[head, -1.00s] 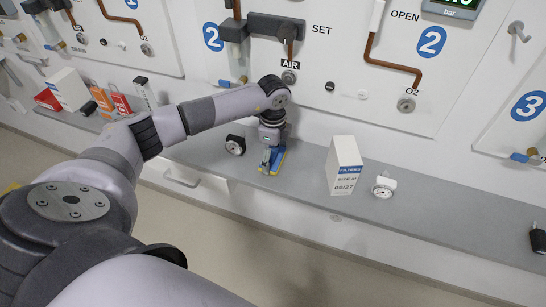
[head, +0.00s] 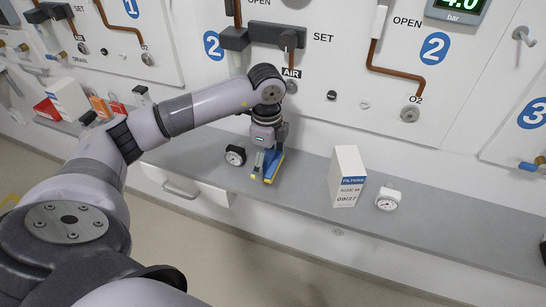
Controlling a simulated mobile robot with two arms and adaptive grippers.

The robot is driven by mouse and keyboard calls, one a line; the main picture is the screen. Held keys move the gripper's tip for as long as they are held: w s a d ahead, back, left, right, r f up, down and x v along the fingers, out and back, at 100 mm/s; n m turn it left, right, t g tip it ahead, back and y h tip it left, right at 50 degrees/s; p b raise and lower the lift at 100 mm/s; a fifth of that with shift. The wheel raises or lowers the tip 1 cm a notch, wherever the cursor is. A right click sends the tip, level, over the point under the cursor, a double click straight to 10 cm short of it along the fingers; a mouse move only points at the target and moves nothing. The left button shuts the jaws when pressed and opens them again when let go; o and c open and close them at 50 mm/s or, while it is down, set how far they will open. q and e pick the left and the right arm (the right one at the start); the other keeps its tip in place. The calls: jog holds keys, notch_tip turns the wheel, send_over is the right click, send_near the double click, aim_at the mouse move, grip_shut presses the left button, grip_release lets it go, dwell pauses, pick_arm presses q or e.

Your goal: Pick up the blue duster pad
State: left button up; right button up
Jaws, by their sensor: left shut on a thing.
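The blue duster pad (head: 274,166) has a blue body with yellow at its lower end. It is at the shelf under panel 2, between a black gauge and a white filter box. My left gripper (head: 265,163) points down over it and is shut on it. Whether the pad still touches the shelf is hard to tell. My right gripper is not in view.
The grey shelf (head: 430,229) runs along the wall. A black gauge (head: 235,155) stands close left of the pad. The filter box (head: 346,178) and a white gauge (head: 387,199) stand to the right. Valve panels with pipes rise behind.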

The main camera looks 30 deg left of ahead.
pick_arm(q)
jog(key=s+d+b, duration=0.3)
jog(key=s, duration=1.2)
jog(key=shift+s+d, duration=0.15)
jog(key=shift+d, duration=0.2)
jog(key=o, duration=0.6)
jog(key=c, duration=0.5)
